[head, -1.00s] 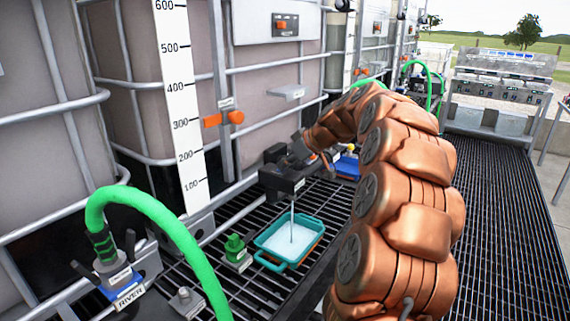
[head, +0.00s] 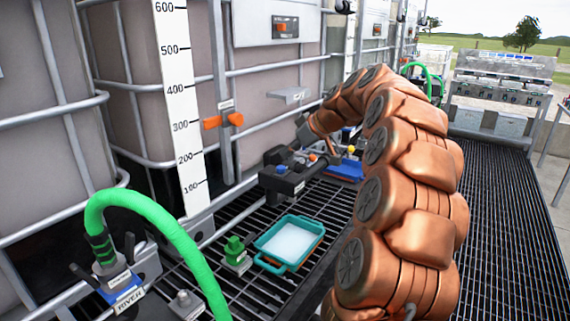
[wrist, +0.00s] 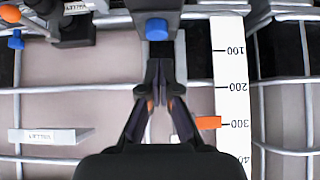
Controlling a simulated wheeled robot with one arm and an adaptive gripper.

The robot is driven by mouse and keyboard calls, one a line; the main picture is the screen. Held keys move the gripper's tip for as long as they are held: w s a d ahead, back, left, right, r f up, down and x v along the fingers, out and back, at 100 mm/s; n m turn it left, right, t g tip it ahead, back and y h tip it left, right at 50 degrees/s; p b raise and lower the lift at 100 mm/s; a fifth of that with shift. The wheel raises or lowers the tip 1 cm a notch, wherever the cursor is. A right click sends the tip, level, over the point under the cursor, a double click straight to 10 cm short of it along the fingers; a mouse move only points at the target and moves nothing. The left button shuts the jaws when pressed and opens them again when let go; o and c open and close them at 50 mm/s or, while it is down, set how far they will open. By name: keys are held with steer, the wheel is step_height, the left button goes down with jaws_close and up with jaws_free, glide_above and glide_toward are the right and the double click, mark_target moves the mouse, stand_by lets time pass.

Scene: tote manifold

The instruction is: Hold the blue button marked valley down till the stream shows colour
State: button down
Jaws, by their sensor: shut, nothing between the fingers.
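The blue button (head: 281,169) sits on a dark valve block above the grating; it also shows in the wrist view (wrist: 157,30), just beyond my fingertips. I cannot read a marking on the button itself. My gripper (wrist: 160,103) is shut and empty, apart from the button. No stream falls from the block now. The teal tray (head: 266,262) below holds whitish, pale liquid with no clear colour.
A green fitting (head: 235,250) stands left of the tray. A green hose (head: 150,207) arches at the lower left, beside a RIVER label (head: 129,299). A white level scale (head: 182,130) and an orange handle (head: 222,121) are on the tank front.

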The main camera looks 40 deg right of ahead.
steer(key=v, duration=0.8)
steer(key=shift+r+b, duration=0.35)
steer(key=shift+s, duration=0.1)
